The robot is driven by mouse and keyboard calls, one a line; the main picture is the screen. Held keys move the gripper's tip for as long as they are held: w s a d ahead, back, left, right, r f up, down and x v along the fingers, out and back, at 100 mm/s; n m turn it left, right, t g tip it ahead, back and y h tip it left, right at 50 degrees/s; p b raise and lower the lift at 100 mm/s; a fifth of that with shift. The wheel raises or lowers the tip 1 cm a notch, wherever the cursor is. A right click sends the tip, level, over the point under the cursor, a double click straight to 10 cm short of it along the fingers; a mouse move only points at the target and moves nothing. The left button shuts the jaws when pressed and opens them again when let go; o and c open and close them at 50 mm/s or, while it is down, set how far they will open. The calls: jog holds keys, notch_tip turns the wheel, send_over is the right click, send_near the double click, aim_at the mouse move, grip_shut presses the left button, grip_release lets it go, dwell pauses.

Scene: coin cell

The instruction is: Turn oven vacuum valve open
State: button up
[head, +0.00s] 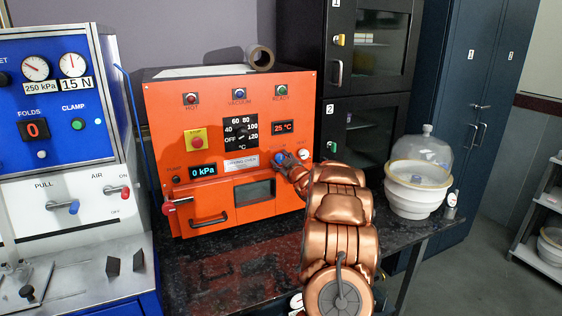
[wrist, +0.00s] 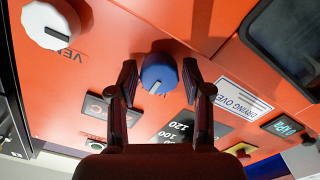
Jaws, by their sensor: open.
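The orange drying oven (head: 225,100) stands on the dark bench. A blue knob (wrist: 158,72) with a pale pointer mark is on its front; in the head view the knob (head: 279,157) is partly covered by my gripper (head: 289,163). In the wrist view my gripper (wrist: 159,68) is open, with one finger on each side of the blue knob. Gaps seem to show between fingers and knob; I cannot tell if either touches. The blue knob's label is hidden. A white knob (wrist: 50,24) marked VENT sits beside it, also in the head view (head: 304,154).
A red-handled lever (head: 169,208) and a door handle (head: 209,220) stick out at the oven's lower left. A glass-domed desiccator (head: 418,175) stands on the bench to the right of my arm. A blue test machine (head: 50,90) stands at left.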

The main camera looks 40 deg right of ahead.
jog(key=shift+s, duration=0.15)
jog(key=v, duration=1.1)
jog(key=shift+s+a, duration=0.15)
jog(key=shift+s, duration=0.2)
jog(key=s+a+f+m+g+y, duration=0.1)
jog(key=s+a+g, duration=0.15)
jog(key=a, duration=0.55)
jog(key=s+a+f+m+g, duration=0.15)
jog(key=a+g, duration=0.25)
jog(key=a, duration=0.5)
jog(key=s+a+f+m+g+y, duration=0.1)
jog(key=s+a+f+g, duration=0.15)
jog(key=a, duration=0.55)
jog(key=s+a+g+y, duration=0.1)
jog(key=s+a+g, duration=0.2)
jog(key=s+a, duration=0.4)
jog(key=s+a+g+y, duration=0.1)
jog(key=s+a+g, duration=0.2)
jog(key=s+a, duration=0.5)
jog(key=s+a+f+g+y, duration=0.1)
jog(key=s+a+g, duration=0.2)
jog(key=s+a, duration=0.5)
jog(key=s, duration=0.9)
jog(key=shift+n+g+y, duration=0.35)
jog(key=shift+g+y, duration=0.05)
